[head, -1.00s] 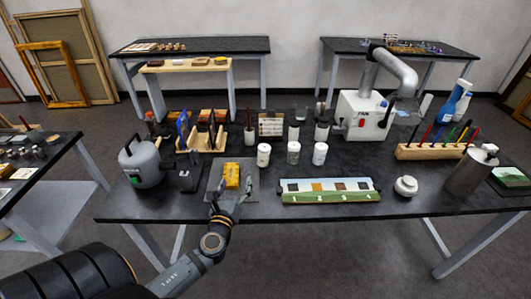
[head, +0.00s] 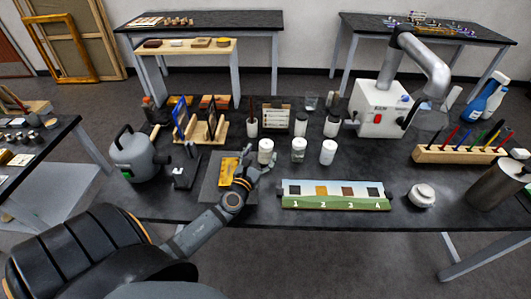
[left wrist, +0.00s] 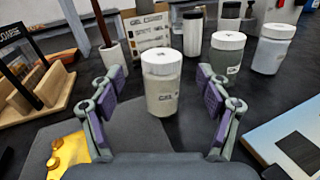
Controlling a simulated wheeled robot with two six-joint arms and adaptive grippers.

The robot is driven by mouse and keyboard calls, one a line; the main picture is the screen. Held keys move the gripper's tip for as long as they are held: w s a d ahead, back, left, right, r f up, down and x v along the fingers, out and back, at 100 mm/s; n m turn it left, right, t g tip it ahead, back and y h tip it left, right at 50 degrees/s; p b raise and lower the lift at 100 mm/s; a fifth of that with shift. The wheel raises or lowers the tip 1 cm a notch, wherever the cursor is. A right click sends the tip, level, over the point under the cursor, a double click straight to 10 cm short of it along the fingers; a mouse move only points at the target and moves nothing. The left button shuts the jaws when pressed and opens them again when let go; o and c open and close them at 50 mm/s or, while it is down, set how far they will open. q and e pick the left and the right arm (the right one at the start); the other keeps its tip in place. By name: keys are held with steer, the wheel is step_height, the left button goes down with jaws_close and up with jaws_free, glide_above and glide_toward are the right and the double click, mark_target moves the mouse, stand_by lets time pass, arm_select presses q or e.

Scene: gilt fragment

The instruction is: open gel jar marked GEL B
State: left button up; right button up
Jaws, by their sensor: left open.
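Three white-lidded jars stand upright in a row on the black table: a left jar (head: 265,151), a middle jar (head: 298,150) and a right jar (head: 328,152). In the left wrist view the left jar (left wrist: 162,88) has a label starting GEL; its last letter is too blurred to read. The middle jar (left wrist: 228,55) and right jar (left wrist: 271,50) stand behind it to the right, their letters unreadable. My left gripper (head: 258,170) is open just in front of the left jar, its purple-padded fingers on either side of the view of it. All lids are on. My right gripper is out of view.
A gilt piece (head: 229,172) lies on a grey mat (head: 212,190) beneath my left wrist. A numbered sample board (head: 335,203) lies right of it. A wooden rack (head: 216,132), a small sign card (head: 275,121) and a white machine (head: 380,112) stand behind.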

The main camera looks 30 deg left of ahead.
mark_target(264, 149)
arm_select(q)
steer(key=shift+x, duration=1.1)
steer(key=x, duration=0.2)
steer(key=shift+w+d+f, duration=0.1)
steer(key=shift+w+f, duration=0.1)
steer(key=shift+w, duration=0.3)
steer(key=shift+s, duration=0.2)
steer(key=shift+r, duration=0.1)
steer(key=shift+c, duration=1.2)
steer(key=c, duration=1.2)
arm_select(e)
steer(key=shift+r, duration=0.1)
arm_select(q)
steer(key=shift+r, duration=0.1)
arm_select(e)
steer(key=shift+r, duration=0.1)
